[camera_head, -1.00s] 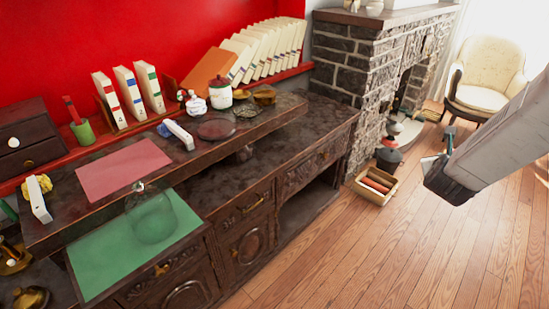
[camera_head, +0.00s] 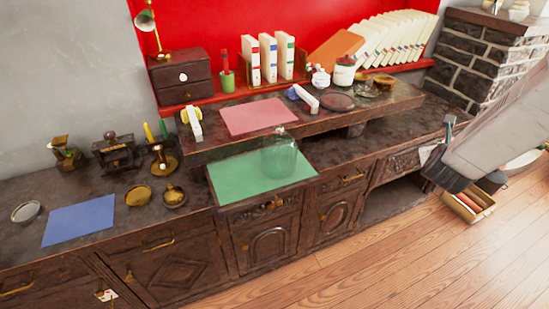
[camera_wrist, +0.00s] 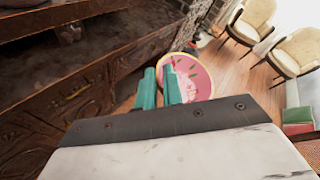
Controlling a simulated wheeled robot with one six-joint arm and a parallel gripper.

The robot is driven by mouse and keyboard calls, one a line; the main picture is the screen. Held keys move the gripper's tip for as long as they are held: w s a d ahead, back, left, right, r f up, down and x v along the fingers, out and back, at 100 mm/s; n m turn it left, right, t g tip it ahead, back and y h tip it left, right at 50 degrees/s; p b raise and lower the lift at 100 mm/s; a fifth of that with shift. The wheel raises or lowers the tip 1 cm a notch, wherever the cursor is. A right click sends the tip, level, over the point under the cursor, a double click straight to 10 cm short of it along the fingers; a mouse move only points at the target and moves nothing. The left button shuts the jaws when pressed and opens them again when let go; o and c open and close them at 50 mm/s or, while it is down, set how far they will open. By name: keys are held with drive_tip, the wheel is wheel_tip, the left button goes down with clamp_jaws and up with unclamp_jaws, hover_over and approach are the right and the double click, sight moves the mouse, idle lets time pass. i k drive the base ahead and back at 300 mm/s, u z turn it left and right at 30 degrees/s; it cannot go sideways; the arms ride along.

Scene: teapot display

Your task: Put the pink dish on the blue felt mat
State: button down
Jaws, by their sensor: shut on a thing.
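The pink dish (camera_wrist: 197,74) is round with a pale rim and red and green marks, and shows at the teal fingers of my gripper (camera_wrist: 159,88) in the wrist view. My gripper is shut on it; the right finger covers part of its face. In the head view my gripper (camera_head: 430,157) is at the right, off the cabinet's front, and the dish is hard to make out there. The blue felt mat (camera_head: 80,221) lies flat and bare on the dark cabinet top at the far left, well away from my gripper.
A silver-rimmed round dish (camera_head: 26,211) lies left of the mat, and a brass dish (camera_head: 138,195) and brass pot (camera_head: 174,197) lie right. Brass devices (camera_head: 116,152) stand behind. A glass dome (camera_head: 279,157) stands on a green mat (camera_head: 235,180). A raised shelf (camera_head: 350,120) holds more items.

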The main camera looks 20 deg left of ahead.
sight(81, 212)
drive_tip(key=u, duration=1.35)
